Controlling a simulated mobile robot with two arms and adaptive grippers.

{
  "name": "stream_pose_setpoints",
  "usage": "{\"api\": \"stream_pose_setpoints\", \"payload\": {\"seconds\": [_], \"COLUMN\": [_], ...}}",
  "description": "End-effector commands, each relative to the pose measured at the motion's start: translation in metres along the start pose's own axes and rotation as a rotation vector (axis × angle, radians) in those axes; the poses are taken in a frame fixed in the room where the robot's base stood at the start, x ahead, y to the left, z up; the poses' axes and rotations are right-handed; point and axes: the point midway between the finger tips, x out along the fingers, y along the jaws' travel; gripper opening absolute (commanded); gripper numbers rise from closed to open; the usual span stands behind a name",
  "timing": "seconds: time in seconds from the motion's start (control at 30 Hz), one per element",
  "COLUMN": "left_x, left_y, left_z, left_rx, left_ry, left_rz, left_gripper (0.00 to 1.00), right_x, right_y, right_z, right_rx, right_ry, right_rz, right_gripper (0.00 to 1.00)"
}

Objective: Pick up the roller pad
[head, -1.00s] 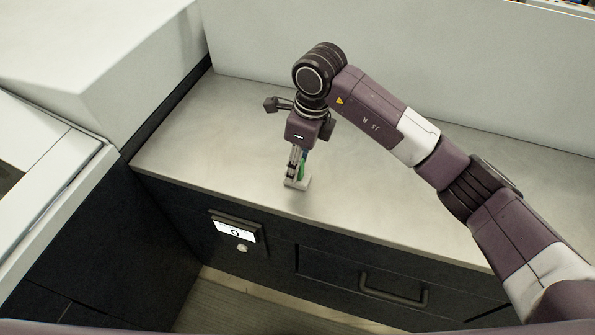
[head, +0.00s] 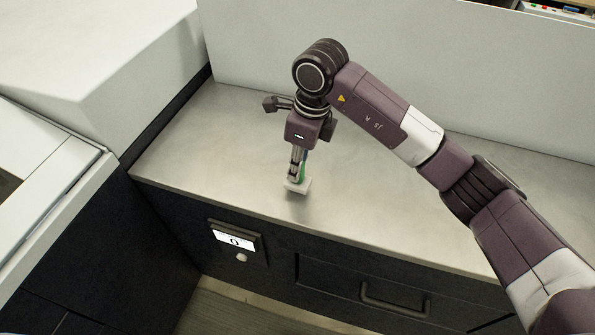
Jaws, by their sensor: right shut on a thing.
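The roller pad (head: 297,187) is a small pale block with a green upright part, near the front edge of the metal counter. My right gripper (head: 297,172) points down over it and is shut on its upper part. The fingers hide some of the pad. I cannot tell whether its base touches the counter or is just above it. My left gripper is not in the head view.
The metal counter (head: 400,205) is bare around the pad. A pale panel (head: 400,70) stands behind it, and a large white machine housing (head: 100,60) is at the left. The dark front below has a small display (head: 234,240) and a drawer handle (head: 395,303).

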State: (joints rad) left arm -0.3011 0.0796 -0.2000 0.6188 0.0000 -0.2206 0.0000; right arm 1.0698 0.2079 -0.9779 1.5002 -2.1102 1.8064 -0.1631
Motion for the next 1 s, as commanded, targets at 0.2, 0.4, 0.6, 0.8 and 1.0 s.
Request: {"api": "stream_pose_setpoints", "payload": {"seconds": [0.2,0.4,0.6,0.8,1.0], "left_x": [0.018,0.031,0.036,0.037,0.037], "left_y": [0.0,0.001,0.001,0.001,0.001], "left_z": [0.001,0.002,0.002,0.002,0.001], "left_rx": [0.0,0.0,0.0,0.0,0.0], "left_ry": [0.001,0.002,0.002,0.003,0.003], "left_rz": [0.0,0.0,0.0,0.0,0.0], "left_gripper": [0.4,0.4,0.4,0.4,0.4], "right_x": [-0.052,-0.113,-0.156,-0.174,-0.178], "right_y": [-0.002,-0.001,0.0,0.0,0.0], "right_z": [0.009,0.018,0.024,0.026,0.027], "right_rx": [-0.001,0.0,0.001,0.001,0.001], "right_ry": [-0.006,-0.004,-0.002,-0.001,0.0], "right_rz": [-0.01,-0.008,-0.005,-0.002,-0.001], "right_gripper": [0.0,0.0,0.0,0.0,0.0]}}
